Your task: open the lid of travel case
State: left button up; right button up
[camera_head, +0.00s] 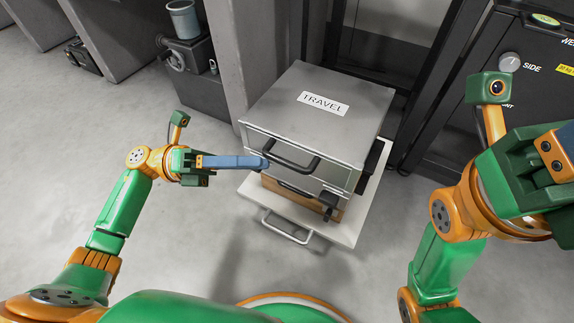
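The travel case (345,88) is a grey box with a white "TRAVEL" label on its lid. It sits on a stand in the middle of the camera_head view, and its lid looks closed. A dark handle (300,168) runs along its front edge. My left gripper (266,162) reaches in from the left, its blue fingertips at the case's front left corner by the handle's left end. I cannot tell whether they touch it or how far the fingers are apart. My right gripper (563,150) is at the right edge, away from the case, its fingers mostly out of frame.
Under the case are a wooden-sided box (328,204) and a pale shelf (345,228) with a metal handle (286,228) in front. A dark cabinet (455,115) stands to the right. A bucket (184,18) sits on dark equipment at the back left.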

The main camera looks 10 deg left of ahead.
aim_at(282, 159)
pick_arm(q)
jog(key=x, duration=0.5)
jog(key=shift+d+r+b, duration=0.15)
jog(key=shift+d+b, duration=0.25)
jog(key=shift+c, duration=0.2)
grip_shut()
dwell(0.8)
